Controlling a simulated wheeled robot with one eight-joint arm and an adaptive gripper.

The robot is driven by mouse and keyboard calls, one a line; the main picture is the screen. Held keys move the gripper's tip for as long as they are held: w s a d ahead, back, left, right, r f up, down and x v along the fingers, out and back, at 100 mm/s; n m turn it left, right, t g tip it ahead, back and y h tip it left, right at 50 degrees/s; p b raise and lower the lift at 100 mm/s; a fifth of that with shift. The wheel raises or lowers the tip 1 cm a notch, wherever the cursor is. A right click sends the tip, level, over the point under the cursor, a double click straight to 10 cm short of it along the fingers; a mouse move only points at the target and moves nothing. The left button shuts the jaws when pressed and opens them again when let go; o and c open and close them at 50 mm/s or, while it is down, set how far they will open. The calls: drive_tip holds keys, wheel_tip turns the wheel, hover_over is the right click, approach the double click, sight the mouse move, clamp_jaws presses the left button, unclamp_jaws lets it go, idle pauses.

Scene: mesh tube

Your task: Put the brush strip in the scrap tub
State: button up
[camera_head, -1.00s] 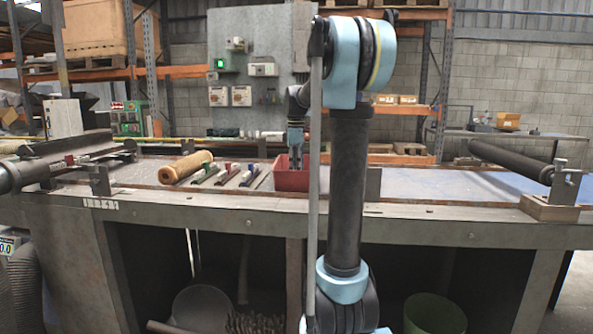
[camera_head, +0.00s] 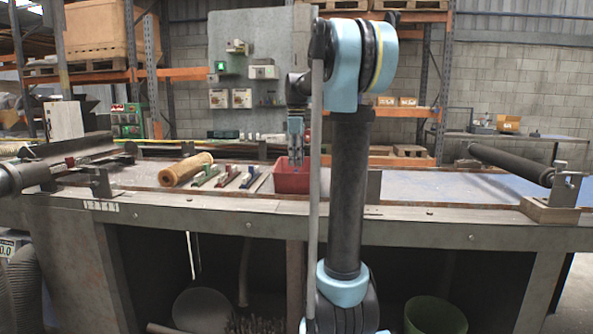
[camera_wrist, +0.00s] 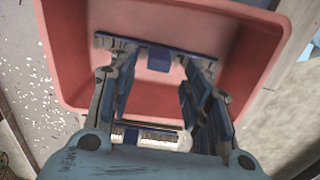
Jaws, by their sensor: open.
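The red scrap tub (camera_head: 291,183) stands on the bench, and its walls fill much of the wrist view (camera_wrist: 68,70). My gripper (camera_head: 295,166) is just above the tub. In the wrist view its two fingers (camera_wrist: 163,75) are apart, with nothing pinched between them. A thin strip with a blue block (camera_wrist: 158,58) lies across the tub beyond the fingertips. A second pale strip with blue on it (camera_wrist: 150,137) shows nearer, between the finger bases. I cannot tell for sure which of these is the brush strip.
Strips with green and red parts (camera_head: 228,176) lie on the bench left of the tub, beside a tan roll (camera_head: 186,169). A dark roller (camera_head: 512,163) is mounted at the right. The bench between tub and roller is mostly clear.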

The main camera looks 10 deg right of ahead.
sight(296, 169)
wheel_tip(296, 169, up, 7)
idle(0.3)
drive_tip(key=shift+r, duration=0.1)
